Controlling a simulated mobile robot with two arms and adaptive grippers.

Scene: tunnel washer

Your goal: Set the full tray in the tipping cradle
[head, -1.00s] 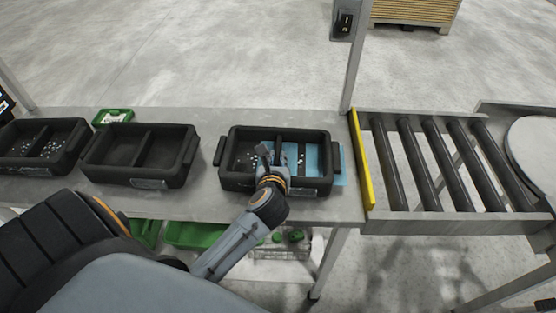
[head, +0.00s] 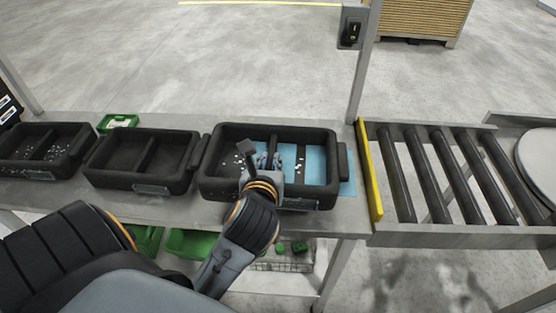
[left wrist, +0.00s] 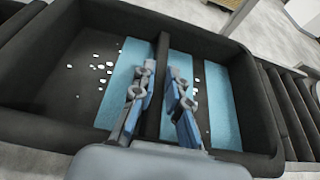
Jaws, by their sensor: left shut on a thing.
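A black two-compartment tray (head: 222,187) with white bits on its floor is at the right part of the bench. Blue strips show across its floor, mostly right of the divider. My left gripper (head: 270,160) reaches into it from the front. In the left wrist view its two fingers (left wrist: 160,95) straddle the tray's central divider (left wrist: 155,110) and are shut on it. The tray looks level and seems slightly raised from the bench; its underside is hidden. My right gripper is not in view. I cannot make out a tipping cradle.
An empty-looking black tray (head: 120,180) stands close to the left, then another tray (head: 18,172) with white bits. A small green box (head: 118,122) sits behind them. A yellow bar (head: 370,172) separates the bench from rollers (head: 435,175). A post with a switch box (head: 351,28) rises behind.

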